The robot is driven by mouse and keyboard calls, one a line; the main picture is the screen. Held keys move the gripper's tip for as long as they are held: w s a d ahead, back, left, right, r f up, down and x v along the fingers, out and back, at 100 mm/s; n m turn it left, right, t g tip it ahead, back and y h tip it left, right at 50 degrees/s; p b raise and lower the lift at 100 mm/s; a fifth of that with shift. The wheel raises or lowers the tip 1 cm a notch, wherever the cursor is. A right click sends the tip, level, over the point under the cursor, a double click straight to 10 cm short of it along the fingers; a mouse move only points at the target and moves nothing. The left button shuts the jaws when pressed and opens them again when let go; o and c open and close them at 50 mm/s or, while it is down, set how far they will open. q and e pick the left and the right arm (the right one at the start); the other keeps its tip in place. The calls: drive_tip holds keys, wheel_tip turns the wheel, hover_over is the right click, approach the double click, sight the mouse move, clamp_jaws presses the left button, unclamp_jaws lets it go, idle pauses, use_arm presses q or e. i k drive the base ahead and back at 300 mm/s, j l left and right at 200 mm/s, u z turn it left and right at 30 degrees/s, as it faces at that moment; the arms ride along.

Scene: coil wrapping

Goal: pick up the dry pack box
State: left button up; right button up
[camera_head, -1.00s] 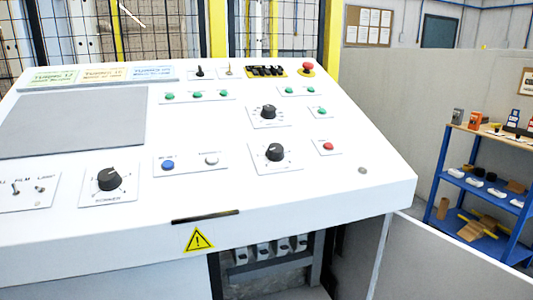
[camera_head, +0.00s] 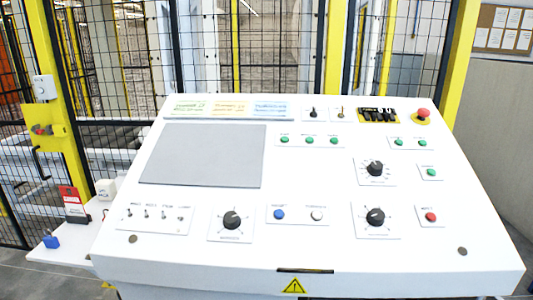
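I cannot surely identify the dry pack box. A small white box (camera_head: 105,189) with dark lettering too small to read stands on a white side shelf (camera_head: 80,262), left of the control desk. A red and white item (camera_head: 73,203) with a dark base stands beside it. A blue padlock-like item (camera_head: 50,241) is at the shelf's left end. Neither of my grippers is in view.
A white sloped control desk (camera_head: 320,245) with knobs, buttons and a grey panel (camera_head: 205,155) fills the middle. Black mesh fencing (camera_head: 270,60) with yellow posts (camera_head: 335,50) stands behind it. A notice board (camera_head: 503,28) hangs at the right. Grey floor shows at the lower left.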

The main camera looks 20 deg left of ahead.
sight(105, 189)
drive_tip(key=u, duration=1.8)
drive_tip(key=i+j+u, duration=1.05)
drive_tip(key=i, duration=0.4)
drive_tip(key=i+u, duration=0.35)
drive_tip(key=i, duration=0.15)
drive_tip(key=i+l+z, duration=0.1)
drive_tip(key=i+z, duration=0.35)
drive_tip(key=i, duration=0.15)
drive_tip(key=i+j+z, duration=0.15)
drive_tip(key=i+z, duration=0.25)
drive_tip(key=i, duration=0.2)
drive_tip(key=i+j+z, duration=0.3)
drive_tip(key=i+z, duration=0.15)
drive_tip(key=i, duration=0.15)
drive_tip(key=i+z, duration=0.3)
drive_tip(key=z, duration=0.2)
drive_tip(key=i+j+z, duration=0.15)
drive_tip(key=z, duration=0.3)
drive_tip(key=i+j+z, duration=0.25)
drive_tip(key=z, duration=0.25)
drive_tip(key=i+j+z, duration=0.25)
drive_tip(key=z, duration=0.25)
drive_tip(key=j, duration=0.1)
